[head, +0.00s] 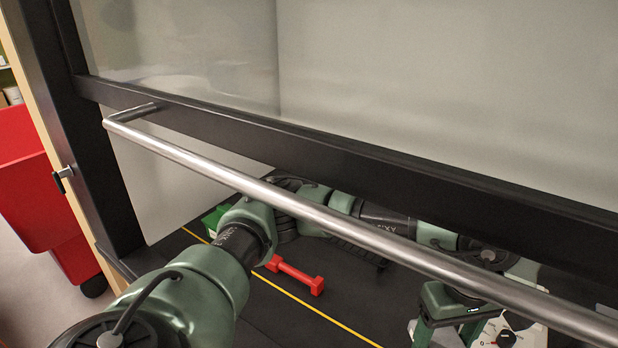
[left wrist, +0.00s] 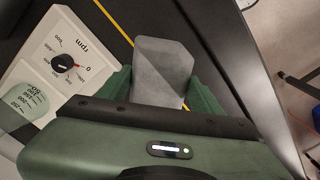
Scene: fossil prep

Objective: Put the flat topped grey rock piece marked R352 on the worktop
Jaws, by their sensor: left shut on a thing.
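A grey rock piece with a flat face (left wrist: 162,68) sits between the green fingers of my left gripper (left wrist: 160,88) in the left wrist view. The gripper is shut on it; no R352 mark is readable. In the head view my left arm passes under the raised sash, and the left gripper (head: 446,325) points down over the dark worktop (head: 262,318), near its right side. The rock is not clearly visible there. I cannot tell the gap between rock and worktop. My right gripper is not in view.
A metal handle bar (head: 300,207) and dark sash frame (head: 400,177) cross above my arm. A red dumbbell-shaped object (head: 296,275) lies near the yellow line.

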